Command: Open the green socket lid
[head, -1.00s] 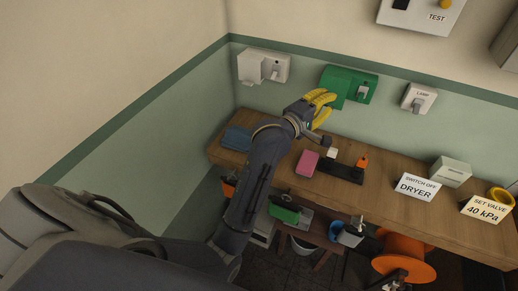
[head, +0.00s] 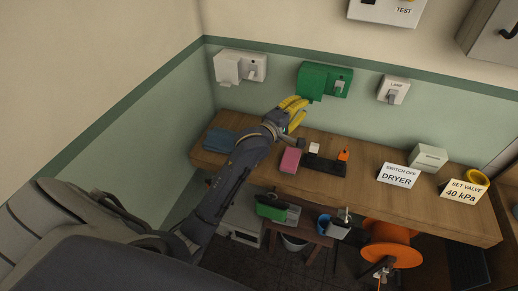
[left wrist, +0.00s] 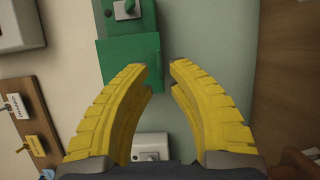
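The green socket (head: 338,80) is on the wall above the bench, with a square green lid (head: 312,82) on its left part and a grey switch on its right. The lid looks closed. My left gripper (head: 303,108) is just below the lid, with yellow fingers. In the left wrist view, the left gripper (left wrist: 160,66) is open, its fingertips near one edge of the lid (left wrist: 128,63). One fingertip overlaps the lid in the picture; I cannot tell whether it touches. Nothing is held. My right gripper is not in view.
A white socket (head: 240,67) is to the left and a lamp switch (head: 393,90) to the right on the wall. The wooden bench (head: 385,200) below holds a blue cloth (head: 220,140), a pink block (head: 290,160), a dark tray and sign cards.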

